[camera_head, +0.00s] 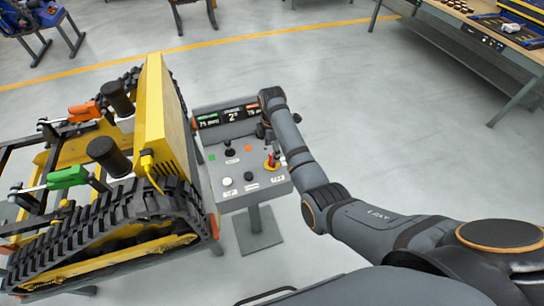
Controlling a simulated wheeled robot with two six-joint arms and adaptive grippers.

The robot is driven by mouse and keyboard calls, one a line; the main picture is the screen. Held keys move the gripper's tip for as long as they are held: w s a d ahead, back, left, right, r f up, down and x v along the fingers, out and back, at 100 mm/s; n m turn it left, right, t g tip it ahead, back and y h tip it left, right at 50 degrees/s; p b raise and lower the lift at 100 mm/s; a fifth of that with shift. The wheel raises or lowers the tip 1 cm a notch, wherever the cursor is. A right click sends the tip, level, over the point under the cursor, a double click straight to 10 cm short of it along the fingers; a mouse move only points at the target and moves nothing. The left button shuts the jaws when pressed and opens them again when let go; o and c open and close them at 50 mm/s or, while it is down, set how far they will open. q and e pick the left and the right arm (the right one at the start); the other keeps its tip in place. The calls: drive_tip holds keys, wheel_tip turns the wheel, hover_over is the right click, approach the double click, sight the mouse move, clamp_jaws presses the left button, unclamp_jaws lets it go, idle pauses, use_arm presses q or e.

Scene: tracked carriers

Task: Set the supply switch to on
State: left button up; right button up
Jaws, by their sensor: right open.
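A grey control panel (240,196) on a pedestal stands near the middle of the view. A red rotary handle on a yellow base (272,165) sits at its right side; its label is too small to read, so I cannot tell whether it is the supply switch. The panel also carries a black knob (230,152), a green button (212,157), an orange button (248,148) and pale knobs (227,181). My right gripper (268,132) is over the panel's upper right part, just above the red handle, open and small in view. My left gripper is not in view.
A yellow tracked carrier (153,105) with black tracks stands close on the panel's left, with green (68,177) and orange (84,111) handled parts on it. A workbench (500,40) stands at the upper right. The grey floor between is clear.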

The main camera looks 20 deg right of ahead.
wheel_tip(320, 180, down, 6)
drive_tip(key=shift+r, duration=0.1)
drive_tip(key=shift+c, duration=0.3)
drive_tip(key=c, duration=1.1)
